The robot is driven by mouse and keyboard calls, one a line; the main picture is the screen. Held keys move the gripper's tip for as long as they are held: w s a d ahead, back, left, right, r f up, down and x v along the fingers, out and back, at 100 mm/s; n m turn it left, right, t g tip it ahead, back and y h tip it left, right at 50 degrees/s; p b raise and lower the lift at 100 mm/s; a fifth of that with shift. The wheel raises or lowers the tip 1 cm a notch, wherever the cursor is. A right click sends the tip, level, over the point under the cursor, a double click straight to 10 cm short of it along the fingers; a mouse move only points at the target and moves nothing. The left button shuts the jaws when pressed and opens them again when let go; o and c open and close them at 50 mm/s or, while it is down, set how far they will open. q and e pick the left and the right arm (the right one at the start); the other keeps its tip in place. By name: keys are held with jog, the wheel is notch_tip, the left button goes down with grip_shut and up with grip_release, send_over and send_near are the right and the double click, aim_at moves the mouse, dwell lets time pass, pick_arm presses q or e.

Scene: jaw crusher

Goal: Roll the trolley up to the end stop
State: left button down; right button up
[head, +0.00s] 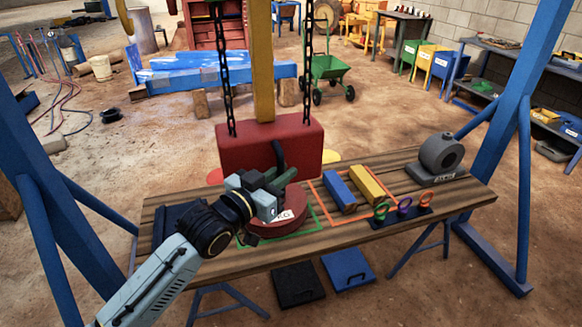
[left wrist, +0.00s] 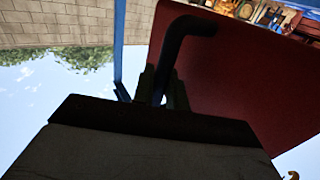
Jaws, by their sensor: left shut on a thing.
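A large red block (head: 270,147) hangs on two dark chains (head: 224,70) in front of a yellow upright bar (head: 262,60). The chains run up out of the picture, so I cannot see a trolley or an end stop. My left gripper (head: 281,178) is at the block's near face, above the bench. It is shut on a dark bent handle (head: 279,153). In the left wrist view the handle (left wrist: 172,50) rises between the fingers (left wrist: 160,90) in front of the red block (left wrist: 225,85). My right gripper is not in view.
Below my left gripper a red round weight (head: 290,212) lies on the wooden bench (head: 350,243). Blue frame legs (head: 60,225) flank the bench.

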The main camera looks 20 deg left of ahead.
pick_arm(q)
jog(key=s+a, duration=0.1)
jog(key=a+p, duration=0.1)
jog(key=shift+s+a+f, duration=0.15)
jog(key=shift+s+a, duration=0.2)
jog(key=c, duration=1.7)
grip_release()
jog(key=shift+o, duration=1)
jog(key=shift+s+a, duration=0.2)
jog(key=shift+a, duration=0.05)
jog(key=v, duration=1.3)
